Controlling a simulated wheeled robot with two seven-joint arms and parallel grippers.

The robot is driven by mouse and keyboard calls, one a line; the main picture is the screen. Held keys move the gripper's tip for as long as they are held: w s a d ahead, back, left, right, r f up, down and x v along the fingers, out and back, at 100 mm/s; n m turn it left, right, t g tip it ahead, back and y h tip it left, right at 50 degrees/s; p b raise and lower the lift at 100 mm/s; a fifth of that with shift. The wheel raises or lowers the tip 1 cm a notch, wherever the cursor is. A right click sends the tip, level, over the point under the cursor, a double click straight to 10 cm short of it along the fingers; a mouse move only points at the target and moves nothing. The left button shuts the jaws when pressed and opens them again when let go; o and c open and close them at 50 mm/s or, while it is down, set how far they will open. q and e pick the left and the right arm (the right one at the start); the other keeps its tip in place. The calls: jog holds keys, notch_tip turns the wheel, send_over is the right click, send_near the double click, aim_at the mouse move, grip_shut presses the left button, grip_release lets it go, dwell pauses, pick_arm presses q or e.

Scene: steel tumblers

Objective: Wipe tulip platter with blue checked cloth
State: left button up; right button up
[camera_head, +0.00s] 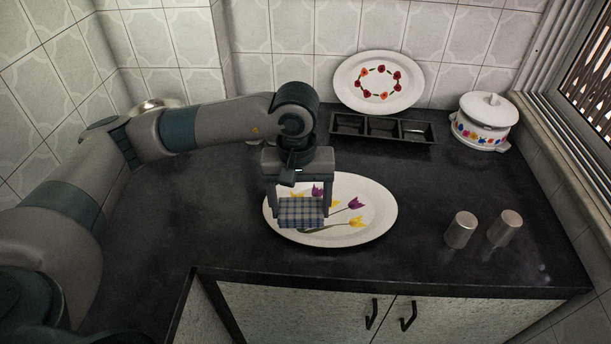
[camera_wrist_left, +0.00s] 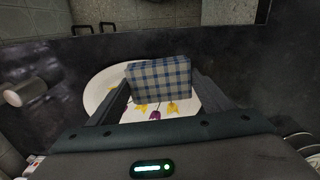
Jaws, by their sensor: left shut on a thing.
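The tulip platter (camera_head: 372,214) is a white oval with yellow and purple tulips, lying on the dark counter in the head view. Its rim also shows in the left wrist view (camera_wrist_left: 96,92). The blue checked cloth (camera_head: 301,213) is a folded block over the platter's left part, also seen in the left wrist view (camera_wrist_left: 160,78). My left gripper (camera_head: 299,204) points down and is shut on the cloth, with a finger on each side. I cannot tell whether the cloth touches the platter. My right gripper is not in view.
Two steel tumblers (camera_head: 460,230) (camera_head: 505,228) stand right of the platter. Behind are a black three-part tray (camera_head: 383,139), a poppy plate (camera_head: 378,56) leaning on the wall and a white lidded pot (camera_head: 483,122). A metal bowl (camera_head: 157,104) sits behind my left arm. The counter's front edge is near the platter.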

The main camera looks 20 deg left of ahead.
pick_arm(q)
jog(key=w+a+f+n+p, duration=0.1)
jog(key=w+f+n+p, duration=0.1)
jog(key=w+n, duration=0.3)
jog(key=w+a+f+n+p, duration=0.2)
jog(key=w+n, duration=0.4)
jog(key=n, duration=0.6)
jog(key=shift+w+a+f+p, duration=0.25)
jog(key=shift+a+f+p, duration=0.05)
jog(key=shift+f+p, duration=0.05)
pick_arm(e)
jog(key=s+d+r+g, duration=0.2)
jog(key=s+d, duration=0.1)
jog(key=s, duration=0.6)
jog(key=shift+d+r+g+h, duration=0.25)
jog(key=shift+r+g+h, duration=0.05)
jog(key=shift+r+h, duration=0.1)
